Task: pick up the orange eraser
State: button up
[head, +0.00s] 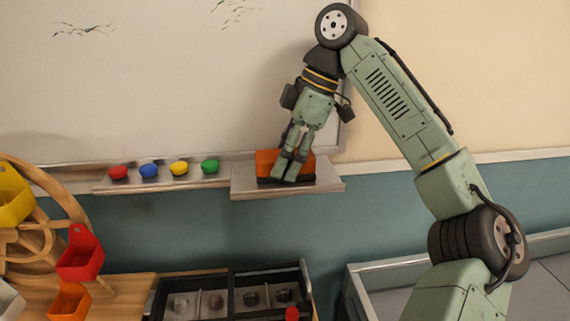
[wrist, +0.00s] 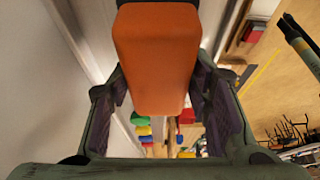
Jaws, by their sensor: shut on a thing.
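The orange eraser (head: 267,160) has a dark underside and is at the small ledge (head: 240,188) under the whiteboard. In the wrist view the eraser (wrist: 157,55) fills the upper middle, between the fingers. My gripper (head: 290,172) reaches down in front of the eraser in the head view and is shut on it. In the wrist view my gripper's fingers (wrist: 160,95) stand on both sides of the eraser. Whether the eraser touches the ledge or is just above it, I cannot tell.
Red (head: 118,172), blue (head: 149,170), yellow (head: 179,168) and green (head: 209,166) round pieces sit on the tray left of the ledge. A wooden wheel with coloured bins (head: 80,253) stands at left. A dark compartment box (head: 232,278) is below.

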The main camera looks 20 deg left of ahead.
aim_at(277, 154)
jog(key=c, duration=0.3)
jog(key=shift+r, duration=0.5)
notch_tip(277, 154, up, 3)
jog(key=shift+r, duration=0.1)
jog(key=s+b, duration=0.1)
jog(key=s, duration=0.4)
jog(key=s+b, duration=0.2)
jog(key=s, duration=0.3)
jog(key=s+r+b, duration=0.1)
jog(key=s+b, duration=0.1)
jog(key=s, duration=0.4)
jog(key=shift+d+r, duration=0.1)
jog(key=shift+d, duration=0.3)
jog(key=o, duration=0.6)
jog(key=c, duration=0.5)
jog(key=shift+o, duration=0.2)
